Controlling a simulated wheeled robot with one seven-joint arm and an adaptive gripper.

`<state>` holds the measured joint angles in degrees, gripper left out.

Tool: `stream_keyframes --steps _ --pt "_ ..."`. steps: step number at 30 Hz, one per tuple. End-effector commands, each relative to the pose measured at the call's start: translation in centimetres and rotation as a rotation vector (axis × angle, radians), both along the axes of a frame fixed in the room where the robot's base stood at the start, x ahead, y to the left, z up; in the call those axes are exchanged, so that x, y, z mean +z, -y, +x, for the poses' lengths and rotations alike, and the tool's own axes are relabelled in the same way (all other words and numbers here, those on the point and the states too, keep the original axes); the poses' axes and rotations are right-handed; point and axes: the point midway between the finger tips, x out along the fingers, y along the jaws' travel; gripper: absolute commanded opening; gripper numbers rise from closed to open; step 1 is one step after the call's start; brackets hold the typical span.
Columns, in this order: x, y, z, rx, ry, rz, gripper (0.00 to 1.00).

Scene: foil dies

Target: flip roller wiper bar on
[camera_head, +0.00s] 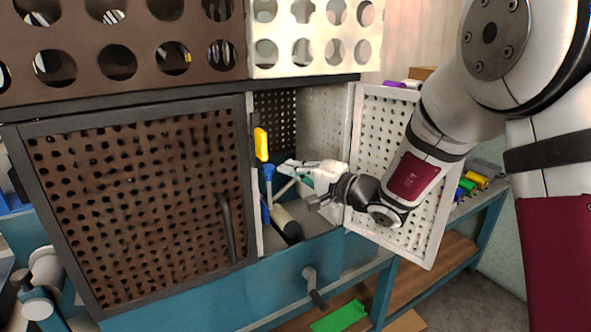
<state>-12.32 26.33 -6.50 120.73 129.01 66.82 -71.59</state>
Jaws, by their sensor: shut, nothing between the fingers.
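The roller station shows in the open compartment in the middle of the head view. A beige and black roller (286,222) lies low inside it. A yellow upright handle (261,145) stands at the compartment's left edge, above a blue upright part (268,175). I cannot tell for certain which of these parts is the wiper bar, or how it is set. My gripper (314,188) is shut and empty. It reaches in from the right, above and right of the roller. The picture is too small to tell whether it touches anything there.
A perforated brown door (130,205) with a dark handle closes the left side. A white perforated door (400,130) stands open at the right, close behind my forearm. A crank (314,288) juts from the teal front. Small coloured items lie on the right bench.

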Motion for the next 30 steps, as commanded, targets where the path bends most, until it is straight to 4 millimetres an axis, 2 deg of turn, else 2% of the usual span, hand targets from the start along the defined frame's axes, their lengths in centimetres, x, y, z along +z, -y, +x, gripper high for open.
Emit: stream_keyframes --steps 7,18,30 --pt "0.2 -0.5 -0.3 0.002 0.026 -0.036 0.0" --pt "0.7 -3.3 -2.0 0.003 0.196 -0.284 0.0" --pt "0.9 -3.6 -2.5 0.001 0.222 -0.33 0.0"
